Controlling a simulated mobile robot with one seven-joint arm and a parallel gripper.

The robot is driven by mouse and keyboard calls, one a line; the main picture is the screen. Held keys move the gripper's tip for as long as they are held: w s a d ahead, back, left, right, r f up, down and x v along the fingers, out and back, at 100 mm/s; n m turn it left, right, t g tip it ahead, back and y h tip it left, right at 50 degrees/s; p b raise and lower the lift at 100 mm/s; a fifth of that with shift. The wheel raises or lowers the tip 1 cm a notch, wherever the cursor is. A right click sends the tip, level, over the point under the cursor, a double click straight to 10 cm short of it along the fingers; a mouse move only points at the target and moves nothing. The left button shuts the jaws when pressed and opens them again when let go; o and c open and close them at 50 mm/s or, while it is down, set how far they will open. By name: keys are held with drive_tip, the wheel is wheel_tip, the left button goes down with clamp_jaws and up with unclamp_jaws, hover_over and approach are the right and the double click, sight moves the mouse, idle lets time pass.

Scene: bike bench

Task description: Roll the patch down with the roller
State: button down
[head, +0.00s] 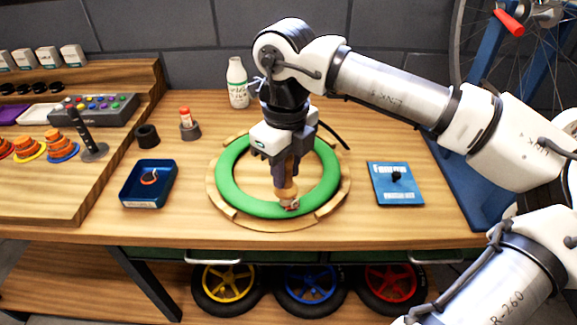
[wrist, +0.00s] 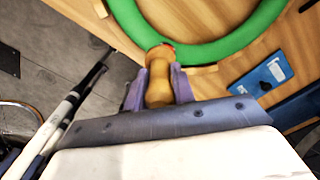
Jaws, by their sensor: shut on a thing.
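My gripper (head: 287,180) is shut on the wooden handle of the roller (head: 289,196), pointing down over the front of the green tube ring (head: 237,193). In the wrist view the roller's handle (wrist: 159,82) sits between my gripper's fingers (wrist: 158,85). The roller's lower end is at the front part of the ring; I cannot tell whether it presses on it. A small reddish bit shows at that end, and the patch itself is hidden or cannot be made out. The ring lies in a round wooden cradle (head: 222,208).
A blue tray (head: 130,200) is left of the cradle, and a blue board (head: 408,197) is right. Behind stand a white bottle (head: 237,88), a red-topped tube in a dark holder (head: 189,130) and a black cup (head: 147,136). A wheel stand (head: 485,60) is at right.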

drive_tip(key=shift+r, duration=0.1)
drive_tip(key=shift+r+p, duration=2.1)
drive_tip(key=shift+r, duration=1.35)
